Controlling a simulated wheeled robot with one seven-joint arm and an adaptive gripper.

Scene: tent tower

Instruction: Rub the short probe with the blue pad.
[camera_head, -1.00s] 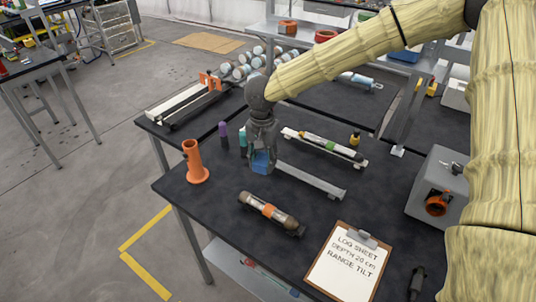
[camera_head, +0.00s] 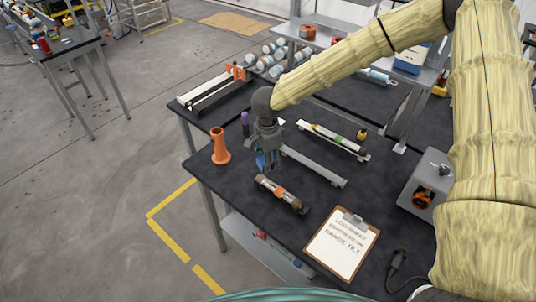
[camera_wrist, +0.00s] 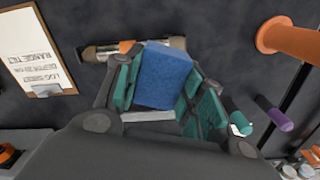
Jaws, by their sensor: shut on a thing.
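My gripper (camera_head: 266,160) is shut on the blue pad (camera_wrist: 162,76), a blue block held between its teal-lined fingers. In the head view the pad is mostly hidden by the fingers. The short probe (camera_head: 281,193), a brown-grey cylinder with an orange band and metallic ends, lies on the dark table just in front of my gripper. In the wrist view the short probe (camera_wrist: 104,52) lies beyond the pad, which covers part of it. The pad appears above the table; whether it touches the probe I cannot tell.
An orange flared tube (camera_head: 219,148) stands left of my gripper, with a purple marker (camera_head: 245,120) behind. An empty grey rail (camera_head: 318,168) and a longer probe on a rail (camera_head: 338,138) lie right. A clipboard (camera_head: 341,247) lies front right, a grey box (camera_head: 426,184) beyond.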

